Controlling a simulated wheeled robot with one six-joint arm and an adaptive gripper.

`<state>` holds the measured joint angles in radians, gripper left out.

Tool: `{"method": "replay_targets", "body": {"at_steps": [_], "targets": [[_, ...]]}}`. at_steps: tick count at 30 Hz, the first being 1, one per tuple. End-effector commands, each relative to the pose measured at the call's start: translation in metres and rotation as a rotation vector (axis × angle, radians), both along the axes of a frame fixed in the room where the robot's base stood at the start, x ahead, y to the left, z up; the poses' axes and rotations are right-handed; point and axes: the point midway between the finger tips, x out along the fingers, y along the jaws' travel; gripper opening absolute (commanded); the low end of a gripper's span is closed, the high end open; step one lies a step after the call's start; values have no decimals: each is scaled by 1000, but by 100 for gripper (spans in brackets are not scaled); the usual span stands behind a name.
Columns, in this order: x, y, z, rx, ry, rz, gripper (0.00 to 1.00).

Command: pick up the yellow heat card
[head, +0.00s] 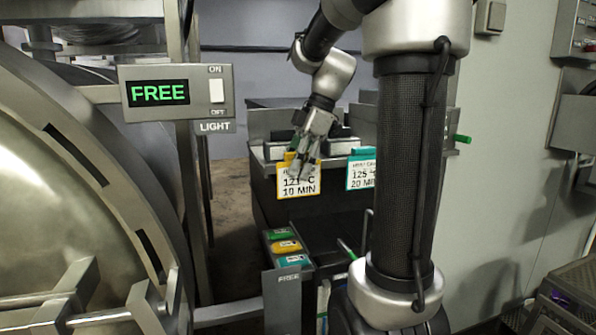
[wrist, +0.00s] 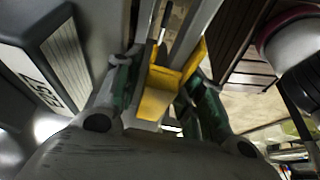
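The yellow heat card (head: 298,181) hangs at the front of a dark cart, its white face reading "121°C 10 MIN" below a yellow top. My gripper (head: 303,160) is at the card's upper part and hides some of it. In the wrist view the card's yellow top (wrist: 157,102) shows between the two fingers of my gripper (wrist: 155,95).
A teal card (head: 361,170) reading "125" and "20 MIN" hangs just right of the yellow one. A small rack (head: 287,247) with green, yellow and teal tags stands below. A round metal vessel (head: 70,190) fills the left, beside a "FREE" display panel (head: 178,92).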

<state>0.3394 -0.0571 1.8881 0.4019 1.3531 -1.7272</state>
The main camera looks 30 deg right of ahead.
Motion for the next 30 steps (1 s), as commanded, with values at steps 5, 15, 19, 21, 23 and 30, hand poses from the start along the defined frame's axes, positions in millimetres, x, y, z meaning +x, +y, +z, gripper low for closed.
{"method": "replay_targets", "body": {"at_steps": [5, 15, 19, 21, 23, 30], "targets": [[0, 0, 0, 0, 0, 0, 12], [0, 0, 1, 0, 0, -1, 6], [0, 0, 8, 0, -1, 0, 6], [1, 0, 15, -1, -2, 0, 6], [1, 0, 23, -1, -3, 0, 6], [1, 0, 70, -1, -4, -1, 6]]}}
